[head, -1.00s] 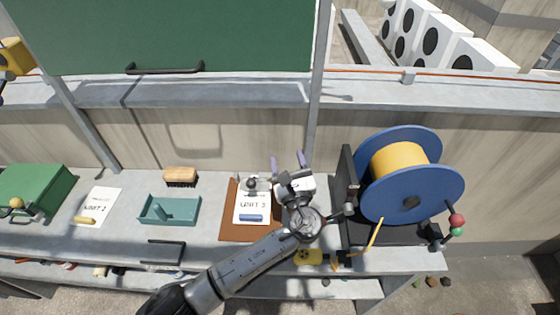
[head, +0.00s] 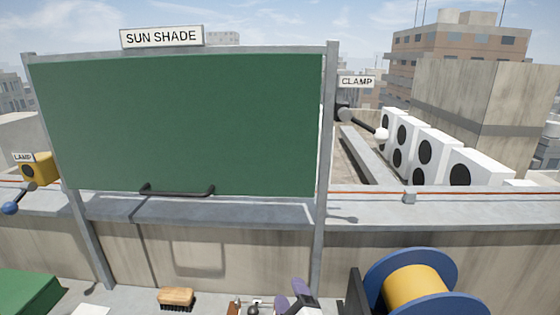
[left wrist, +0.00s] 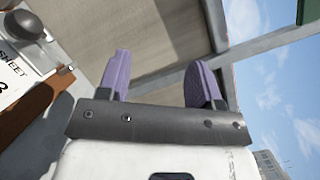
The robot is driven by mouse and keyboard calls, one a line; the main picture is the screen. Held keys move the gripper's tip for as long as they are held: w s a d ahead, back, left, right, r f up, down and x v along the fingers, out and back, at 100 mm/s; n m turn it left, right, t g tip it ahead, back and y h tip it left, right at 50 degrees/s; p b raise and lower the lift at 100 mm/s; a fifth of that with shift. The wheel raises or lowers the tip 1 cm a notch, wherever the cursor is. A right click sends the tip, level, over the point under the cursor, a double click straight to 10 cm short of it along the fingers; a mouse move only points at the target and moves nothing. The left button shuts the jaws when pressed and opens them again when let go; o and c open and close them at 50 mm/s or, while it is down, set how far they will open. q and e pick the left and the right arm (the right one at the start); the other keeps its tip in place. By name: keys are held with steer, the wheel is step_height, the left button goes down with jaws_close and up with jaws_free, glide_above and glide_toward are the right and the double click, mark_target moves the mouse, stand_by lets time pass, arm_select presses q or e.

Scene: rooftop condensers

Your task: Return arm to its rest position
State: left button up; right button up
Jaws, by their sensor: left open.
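My left gripper (head: 289,296) shows at the bottom edge of the head view, a little right of the middle, with its two purple fingers pointing up toward the wall. The rest of my left arm is below the picture. In the left wrist view the same gripper (left wrist: 160,72) has its fingers well apart with nothing between them. A brown clipboard (left wrist: 30,125) with a white sheet and a dark round knob lies to its left there. My right gripper is in neither view.
A green sun shade panel (head: 180,125) with a dark handle (head: 177,190) stands behind the bench. A blue and yellow cable reel (head: 415,290) is right of my gripper. A brush (head: 176,298) lies to the left. A clamp lever (head: 362,122) and a yellow lamp box (head: 38,168) flank the shade.

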arm_select(q)
steer(key=s+r+n+g+h, duration=0.3)
steer(key=s+r+n, duration=0.1)
steer(key=r+n, duration=0.4)
steer(key=s+a+f+n+g+h, duration=0.2)
steer(key=s+a+n+h, duration=0.1)
steer(key=s+a+n, duration=0.3)
steer(key=s+a+f+n+g+p, duration=0.1)
steer(key=s+a+f+n+g, duration=0.35)
steer(key=s+a+f, duration=1)
steer(key=s+a+f+n+g+p, duration=0.1)
steer(key=s+a+f+g, duration=0.15)
steer(key=s+f, duration=0.5)
steer(key=s+a+f+n+g+p, duration=0.1)
steer(key=s+f+g, duration=0.3)
steer(key=s, duration=0.7)
step_height(320, 180, up, 37)
steer(key=w+t+p, duration=0.1)
steer(key=p, duration=3.6)
steer(key=shift+a+y, duration=0.15)
steer(key=shift+y, duration=0.25)
steer(key=shift+m, duration=0.25)
